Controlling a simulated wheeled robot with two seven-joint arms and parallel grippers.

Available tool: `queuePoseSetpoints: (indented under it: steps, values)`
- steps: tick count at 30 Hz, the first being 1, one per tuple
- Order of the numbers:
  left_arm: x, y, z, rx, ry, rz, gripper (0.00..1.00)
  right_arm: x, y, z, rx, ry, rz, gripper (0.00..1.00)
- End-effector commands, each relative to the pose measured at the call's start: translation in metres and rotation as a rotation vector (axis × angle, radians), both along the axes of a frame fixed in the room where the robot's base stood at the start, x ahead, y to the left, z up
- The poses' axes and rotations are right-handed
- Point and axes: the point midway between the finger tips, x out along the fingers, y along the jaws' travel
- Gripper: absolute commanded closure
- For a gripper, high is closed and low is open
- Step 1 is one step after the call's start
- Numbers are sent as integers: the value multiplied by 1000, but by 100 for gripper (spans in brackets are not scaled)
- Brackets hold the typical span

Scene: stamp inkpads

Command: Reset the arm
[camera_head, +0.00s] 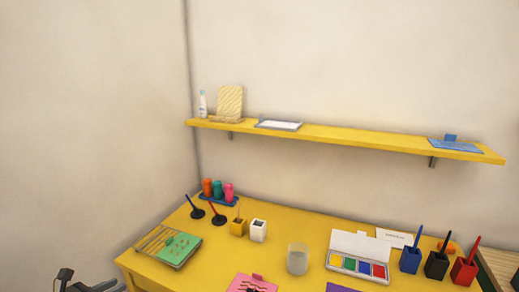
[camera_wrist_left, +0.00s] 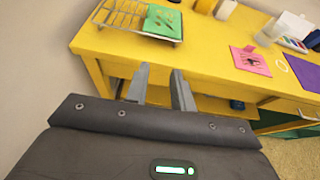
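My left gripper shows at the lower left edge of the head view (camera_head: 90,284), partly cut off by the frame, in front of the yellow table's (camera_head: 300,212) left end. In the left wrist view its two grey fingers (camera_wrist_left: 160,74) stand apart with nothing between them, in front of the table's front edge (camera_wrist_left: 120,61). My right gripper is in neither view. An inkpad set with coloured pads (camera_head: 357,268) lies open on the table. A pink sheet with a dark mark (camera_head: 250,285) lies near the front.
A wire rack with a green booklet (camera_head: 180,247) stands at the table's left end. A yellow shelf (camera_head: 350,138) hangs above. The floor (camera_wrist_left: 295,155) is bare at right.

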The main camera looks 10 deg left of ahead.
Motion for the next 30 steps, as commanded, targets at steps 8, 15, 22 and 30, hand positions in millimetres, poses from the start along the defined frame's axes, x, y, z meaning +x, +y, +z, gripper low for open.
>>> queuePoseSetpoints:
  steps: [8,15,22,30]
  values:
    - [0,0,-1,-139,46,61,75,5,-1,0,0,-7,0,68]
    - [7,27,-8,-309,112,196,75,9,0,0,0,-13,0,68]
    - [50,67,-17,-590,133,413,75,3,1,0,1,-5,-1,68]
    - [89,99,-151,-1326,216,947,75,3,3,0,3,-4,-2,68]
